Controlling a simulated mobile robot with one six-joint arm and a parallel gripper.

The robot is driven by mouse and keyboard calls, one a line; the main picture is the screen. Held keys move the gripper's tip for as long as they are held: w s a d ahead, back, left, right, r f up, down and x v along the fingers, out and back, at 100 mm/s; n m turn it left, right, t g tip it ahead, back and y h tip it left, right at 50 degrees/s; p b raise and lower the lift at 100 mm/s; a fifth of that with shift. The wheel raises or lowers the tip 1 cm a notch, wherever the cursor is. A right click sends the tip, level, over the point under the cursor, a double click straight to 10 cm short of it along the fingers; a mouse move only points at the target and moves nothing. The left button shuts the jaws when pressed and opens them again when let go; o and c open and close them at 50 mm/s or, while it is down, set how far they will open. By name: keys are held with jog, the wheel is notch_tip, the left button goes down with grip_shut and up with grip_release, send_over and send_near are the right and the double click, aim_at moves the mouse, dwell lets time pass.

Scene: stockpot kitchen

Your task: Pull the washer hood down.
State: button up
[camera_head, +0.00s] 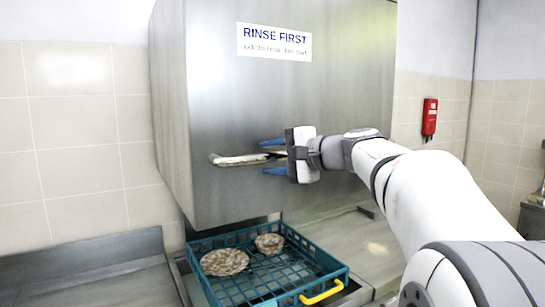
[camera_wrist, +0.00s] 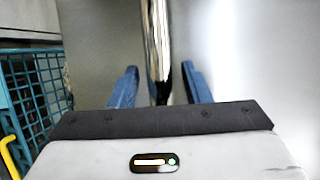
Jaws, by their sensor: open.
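The washer hood (camera_head: 290,100) is a large stainless steel box, raised above the counter, with a "RINSE FIRST" label on its front. Its bar handle (camera_head: 236,160) sticks out low on the front. My gripper (camera_head: 268,157) is open at the handle, with one blue finger above and one below the bar in the head view. In the wrist view the shiny handle (camera_wrist: 158,45) runs between the two blue fingers, with a gap visible on each side. The handle's right part is hidden behind the fingers and gripper body in the head view.
A teal dish rack (camera_head: 215,290) with a yellow handle stands under the hood, holding a plate (camera_head: 224,262) and a bowl (camera_head: 269,243). A steel counter (camera_head: 90,280) extends left. A red box (camera_head: 430,118) hangs on the tiled wall at right.

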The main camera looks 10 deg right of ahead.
jog(key=shift+c, duration=0.3)
grip_shut()
jog(key=shift+f, duration=0.1)
notch_tip(320, 180, down, 42)
jog(key=b, duration=3.8)
jog(key=shift+f, duration=0.2)
jog(key=shift+f, duration=0.15)
jog(key=shift+o, duration=0.3)
grip_release()
jog(key=shift+r, duration=0.2)
